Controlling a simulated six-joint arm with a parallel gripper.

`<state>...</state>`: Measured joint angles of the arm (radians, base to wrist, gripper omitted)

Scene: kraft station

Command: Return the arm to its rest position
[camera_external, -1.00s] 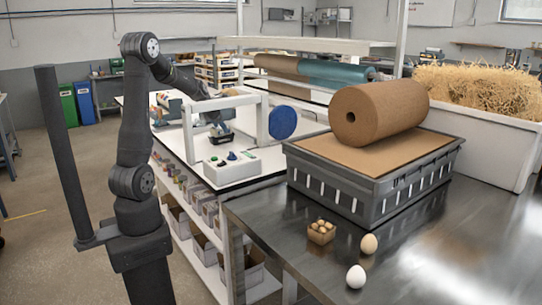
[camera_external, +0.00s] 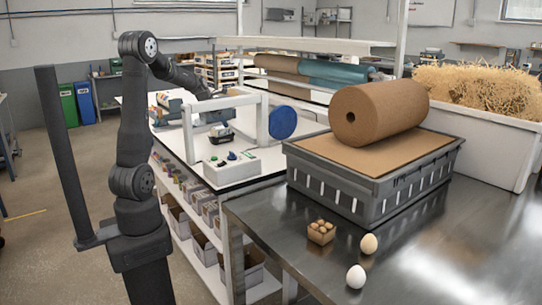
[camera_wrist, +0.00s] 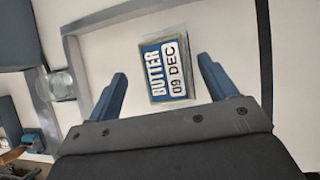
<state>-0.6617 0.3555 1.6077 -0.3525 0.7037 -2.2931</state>
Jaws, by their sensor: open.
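My gripper (camera_wrist: 163,68) is open and empty, its two blue fingers apart in the wrist view. Beyond them lies a blue and white block labelled "BUTTER 09 DEC" (camera_wrist: 168,68), seen from above and apart from the fingers. In the external view my arm reaches from the left over the white bench, its end partly hidden at the white frame. A small dark and pale block (camera_external: 221,134), apparently the butter, sits below it on the bench.
A white frame (camera_external: 187,135) stands over the bench, with a blue disc (camera_external: 283,122) at its right. A control box (camera_external: 232,168) is in front. A grey crate (camera_external: 370,195) bearing a brown roll (camera_external: 378,112) and several eggs stand on the metal table at right.

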